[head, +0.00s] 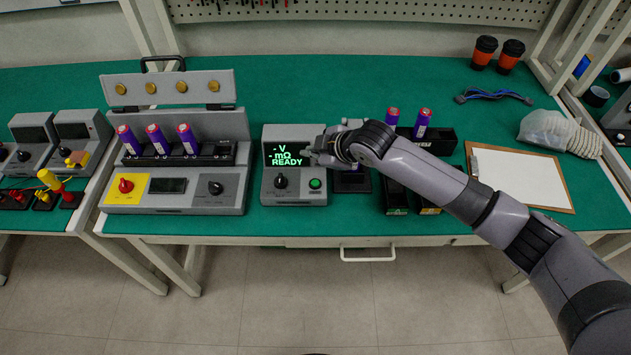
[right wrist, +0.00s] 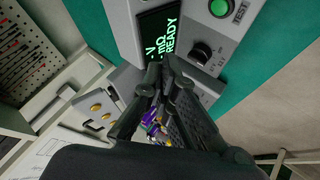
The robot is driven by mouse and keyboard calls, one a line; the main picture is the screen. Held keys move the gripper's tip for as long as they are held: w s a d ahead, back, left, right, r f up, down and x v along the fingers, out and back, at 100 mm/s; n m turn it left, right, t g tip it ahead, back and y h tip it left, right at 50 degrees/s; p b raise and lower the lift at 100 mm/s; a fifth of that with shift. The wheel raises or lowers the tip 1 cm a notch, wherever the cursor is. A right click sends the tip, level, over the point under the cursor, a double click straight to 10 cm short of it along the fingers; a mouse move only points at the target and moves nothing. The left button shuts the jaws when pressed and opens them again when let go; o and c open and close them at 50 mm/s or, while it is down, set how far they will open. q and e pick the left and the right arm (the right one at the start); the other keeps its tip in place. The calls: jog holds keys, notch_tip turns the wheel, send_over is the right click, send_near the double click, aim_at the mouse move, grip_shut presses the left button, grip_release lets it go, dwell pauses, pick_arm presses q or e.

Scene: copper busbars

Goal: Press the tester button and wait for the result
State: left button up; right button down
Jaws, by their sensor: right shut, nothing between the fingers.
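The grey tester (head: 270,194) stands at the middle of the green bench. Its black screen (head: 287,154) shows "-V", "-mΩ" and "READY" in green letters. The green round button (head: 315,184) is at its lower right, with a black knob (head: 281,181) to its left. In the right wrist view the button (right wrist: 219,7) is at the top edge, near the word TEST. My right gripper (head: 312,155) is shut and empty, in front of the tester's right side and above the button. In the right wrist view its fingertips (right wrist: 168,64) are apart from the button. My left gripper is out of view.
A grey charger (head: 122,197) with three purple cells stands left of the tester. Two purple cells stand in a black holder (head: 440,142) behind my arm. A clipboard (head: 520,180) lies at the right. The front bench strip before the tester is clear.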

jog(key=b, duration=0.7)
send_over(313, 185)
notch_tip(313, 185, down, 7)
jog(key=shift+w+r, duration=0.1)
jog(key=shift+r, duration=0.1)
jog(key=shift+f+b, duration=0.35)
jog(key=shift+f, duration=0.75)
jog(key=shift+f, duration=0.2)
jog(key=shift+f, duration=0.2)
jog(key=shift+f, duration=0.5)
dwell(0.4)
jog(key=shift+r, duration=0.1)
jog(key=shift+r+p, duration=0.8)
jog(key=shift+p, duration=0.1)
